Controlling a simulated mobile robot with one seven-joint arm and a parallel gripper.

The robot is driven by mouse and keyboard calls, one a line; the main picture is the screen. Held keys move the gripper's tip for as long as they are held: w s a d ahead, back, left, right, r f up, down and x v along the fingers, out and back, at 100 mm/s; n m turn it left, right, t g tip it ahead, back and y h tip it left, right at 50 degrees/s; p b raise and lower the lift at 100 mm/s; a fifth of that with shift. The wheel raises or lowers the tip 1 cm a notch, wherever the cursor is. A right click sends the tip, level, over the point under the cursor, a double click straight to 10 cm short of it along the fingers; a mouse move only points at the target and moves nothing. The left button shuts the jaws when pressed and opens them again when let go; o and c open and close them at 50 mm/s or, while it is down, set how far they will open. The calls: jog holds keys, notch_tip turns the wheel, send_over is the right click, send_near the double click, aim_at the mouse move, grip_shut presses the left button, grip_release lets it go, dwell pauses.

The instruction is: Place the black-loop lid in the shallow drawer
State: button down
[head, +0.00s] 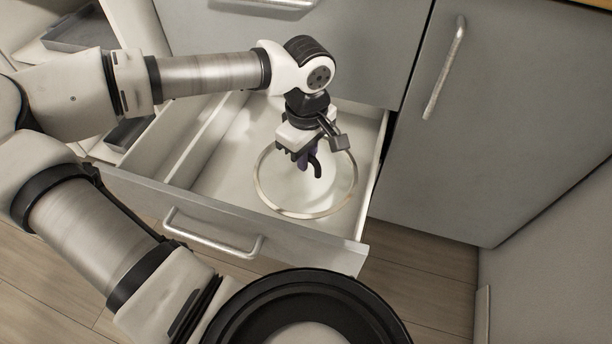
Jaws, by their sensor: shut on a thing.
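The lid (334,192) is a clear round disc with a metal rim and a black loop handle (316,165) at its middle. My gripper (308,162) points down and is shut on the black loop, though the fingertips are partly hidden by the wrist. The shallow drawer (223,171) is pulled open, with white inner walls and a grey front. The lid is over the right part of the drawer, inside its outline, near the front and right walls. I cannot tell whether the lid touches the drawer floor or hangs just above it.
A divider (199,140) runs along the drawer's left part. The drawer front has a metal handle (212,237). A grey cabinet door (505,130) with an upright handle stands shut to the right. Dark trays (80,35) show at the upper left. Wooden floor (432,268) lies below.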

aim_at(307, 174)
jog(key=shift+f+b, duration=0.7)
jog(key=shift+f, duration=2.3)
jog(key=shift+f, duration=0.2)
jog(key=c, duration=1.4)
grip_release()
jog(key=shift+c, duration=0.2)
jog(key=shift+r, duration=0.15)
notch_tip(307, 174, up, 12)
jog(key=p, duration=0.3)
jog(key=shift+r+p, duration=0.1)
jog(key=shift+p, duration=0.2)
